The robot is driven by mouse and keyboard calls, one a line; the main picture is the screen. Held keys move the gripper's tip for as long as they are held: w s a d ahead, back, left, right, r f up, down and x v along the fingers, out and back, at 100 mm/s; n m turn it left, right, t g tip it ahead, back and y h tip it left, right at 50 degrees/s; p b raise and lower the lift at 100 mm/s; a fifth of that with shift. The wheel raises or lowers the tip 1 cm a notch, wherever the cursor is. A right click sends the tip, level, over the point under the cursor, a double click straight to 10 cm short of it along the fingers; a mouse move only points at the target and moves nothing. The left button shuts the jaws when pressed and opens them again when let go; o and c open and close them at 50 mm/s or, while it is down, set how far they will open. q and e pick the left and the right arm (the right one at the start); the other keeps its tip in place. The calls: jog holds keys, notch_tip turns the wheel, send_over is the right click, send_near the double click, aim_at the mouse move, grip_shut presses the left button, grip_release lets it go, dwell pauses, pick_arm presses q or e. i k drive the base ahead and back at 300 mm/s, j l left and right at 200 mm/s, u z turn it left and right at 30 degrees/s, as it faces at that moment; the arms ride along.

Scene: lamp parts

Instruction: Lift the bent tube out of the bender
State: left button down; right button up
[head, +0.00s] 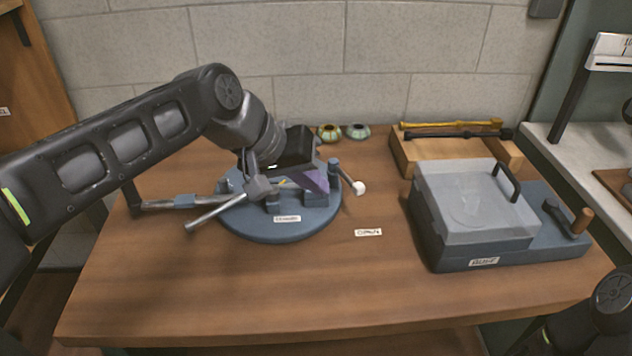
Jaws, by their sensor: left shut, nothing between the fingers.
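The bender (282,226) is a round blue-grey base on the wooden table, with a label on its front. A silver tube (215,211) sticks out of it toward the lower left, tilted. Its other end is hidden behind the bender's central parts and my gripper, so its bend does not show. My left gripper (300,180) reaches down over the middle of the bender. It is shut and holds nothing; its fingertips are hard to make out among the bender's parts. My right gripper is out of view; only part of that arm (610,300) shows at the lower right.
A lever arm (165,204) with a dark handle extends left from the bender. A white-knobbed lever (352,183) stands at its right. A clear-lidded blue machine (455,255) is on the right. Behind it, a wooden rack (415,152) holds rods. The table's front middle is clear.

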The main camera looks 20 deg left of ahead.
aim_at(291, 186)
jog(key=k, duration=1)
